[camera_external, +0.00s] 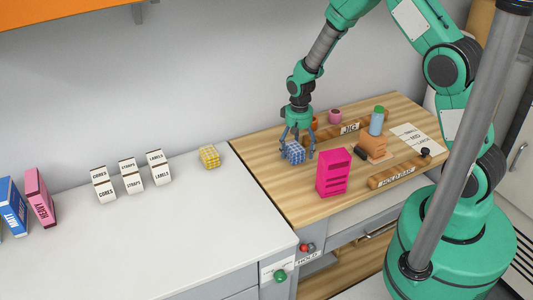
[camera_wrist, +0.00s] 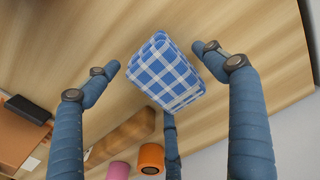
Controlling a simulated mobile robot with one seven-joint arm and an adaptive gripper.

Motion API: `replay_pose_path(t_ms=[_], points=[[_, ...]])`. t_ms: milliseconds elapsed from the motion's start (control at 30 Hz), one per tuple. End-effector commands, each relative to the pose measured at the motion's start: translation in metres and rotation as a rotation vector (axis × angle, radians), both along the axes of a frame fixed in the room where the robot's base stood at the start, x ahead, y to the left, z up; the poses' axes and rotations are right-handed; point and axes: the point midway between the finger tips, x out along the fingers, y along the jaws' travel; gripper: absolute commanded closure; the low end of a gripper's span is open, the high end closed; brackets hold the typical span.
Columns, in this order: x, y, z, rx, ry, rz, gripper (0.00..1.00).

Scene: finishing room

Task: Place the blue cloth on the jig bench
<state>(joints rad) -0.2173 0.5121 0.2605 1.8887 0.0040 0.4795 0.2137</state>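The blue checked cloth (camera_external: 294,152), a folded block, is at the left part of the wooden jig bench (camera_external: 262,150), in front of the "JIG" sign (camera_external: 349,128). My gripper (camera_external: 297,150) points down over the cloth, its fingers spread around it. In the wrist view the cloth (camera_wrist: 167,72) lies between the open fingers (camera_wrist: 160,75), with small gaps at the left and right fingers. The third finger is partly hidden behind the cloth. The cloth seems to rest on the wood, though its underside is hidden.
A pink box (camera_external: 333,172) stands right of the cloth. Behind are an orange roll (camera_external: 312,124), a pink roll (camera_external: 335,116) and a green-capped bottle (camera_external: 377,121). A wooden hold bar (camera_external: 397,172) lies at right. A yellow checked cloth (camera_external: 210,156) sits on the white counter (camera_external: 180,220).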

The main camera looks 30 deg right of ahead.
Motion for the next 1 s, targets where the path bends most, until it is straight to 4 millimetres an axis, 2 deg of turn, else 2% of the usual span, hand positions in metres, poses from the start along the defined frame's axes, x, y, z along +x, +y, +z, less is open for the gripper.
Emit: replay_pose_path(t_ms=[267, 467, 667, 1000], points=[[0.0, 0.0, 0.001, 0.0, 0.0, 0.0, 0.16], [0.0, 0.0, 0.009, 0.0, -0.001, 0.0, 0.16], [0.001, 0.0, 0.033, 0.0, -0.002, 0.0, 0.16], [0.001, 0.0, 0.089, 0.0, -0.002, 0.0, 0.16]])
